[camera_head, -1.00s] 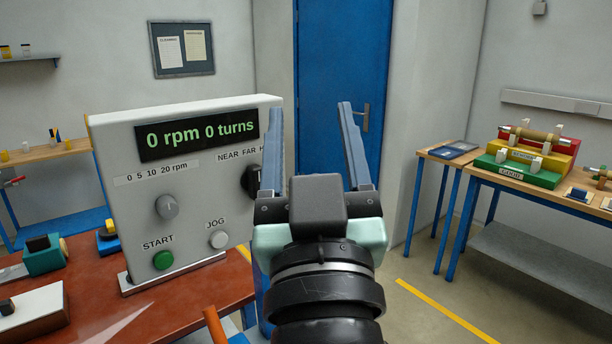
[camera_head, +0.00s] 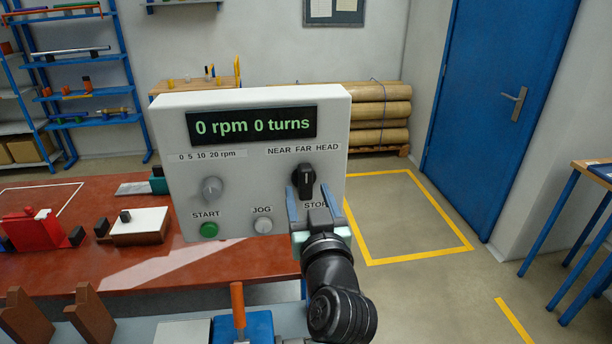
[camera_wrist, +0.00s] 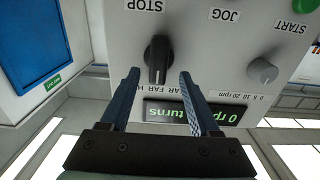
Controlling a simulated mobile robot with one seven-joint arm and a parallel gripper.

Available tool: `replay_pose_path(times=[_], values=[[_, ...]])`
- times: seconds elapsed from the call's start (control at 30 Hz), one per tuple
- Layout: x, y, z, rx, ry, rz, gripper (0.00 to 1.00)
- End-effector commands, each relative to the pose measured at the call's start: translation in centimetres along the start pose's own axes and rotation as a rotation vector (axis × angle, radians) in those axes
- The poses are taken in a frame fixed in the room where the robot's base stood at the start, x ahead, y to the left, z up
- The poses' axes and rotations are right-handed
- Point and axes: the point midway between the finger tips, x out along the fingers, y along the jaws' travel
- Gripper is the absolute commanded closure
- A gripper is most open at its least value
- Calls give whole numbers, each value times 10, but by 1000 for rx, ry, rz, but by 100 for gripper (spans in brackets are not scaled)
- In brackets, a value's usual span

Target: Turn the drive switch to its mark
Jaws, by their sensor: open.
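A black rotary switch (camera_head: 304,178) sits on the white control panel (camera_head: 170,160), under the label NEAR FAR HEAD. Its handle stands about vertical. In the wrist view, which is upside down, the switch (camera_wrist: 158,58) has a pale line at its end on the label side, near FAR. My gripper (camera_head: 310,188) is open and empty in front of the switch. In the wrist view, the fingertips (camera_wrist: 159,74) are on either side of the handle's label end, with gaps at both sides. I cannot tell how far the tips are from the panel face.
The panel also has a grey rpm knob (camera_head: 211,189), a green START button (camera_head: 209,230) and a pale JOG button (camera_head: 263,225). Its display (camera_head: 252,127) reads 0 rpm 0 turns. The panel stands on a red-brown table (camera_head: 180,265). Open floor lies to the right.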

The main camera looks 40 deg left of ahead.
Motion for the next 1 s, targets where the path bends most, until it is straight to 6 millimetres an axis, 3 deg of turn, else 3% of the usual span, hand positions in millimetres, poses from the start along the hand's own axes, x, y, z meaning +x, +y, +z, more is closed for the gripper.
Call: replay_pose_path(times=[0.1,0.3,0.67,1.0], values=[[17,0,-3,1,0,0,38],[34,0,-2,1,1,1,38],[38,1,0,1,1,2,38],[37,1,0,1,1,2,95]])
